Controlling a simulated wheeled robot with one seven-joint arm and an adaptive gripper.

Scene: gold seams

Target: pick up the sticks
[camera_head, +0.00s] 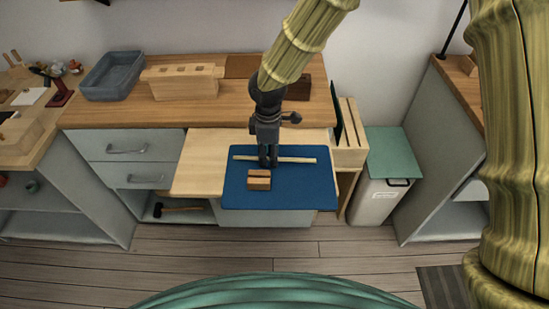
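A pale, thin stick (298,160) lies crosswise over the far part of a blue mat (310,190), at the middle of the head view. My gripper (268,164) points down at the stick, left of its right end, and its dark fingers cover a short middle stretch of it. The fingers look close together, but I cannot tell whether they are closed on the stick or whether it touches the mat. A small brown wooden block (259,174) with a dark groove sits on the mat just in front of my gripper. No other loose stick is clear.
The mat lies on a pale pull-out board (200,165) below the wooden worktop (110,114). A grey tray (112,76) and a slotted wooden block (185,84) stand behind left. A green-lidded bin (393,153) stands right. A mallet (178,209) lies on the shelf below.

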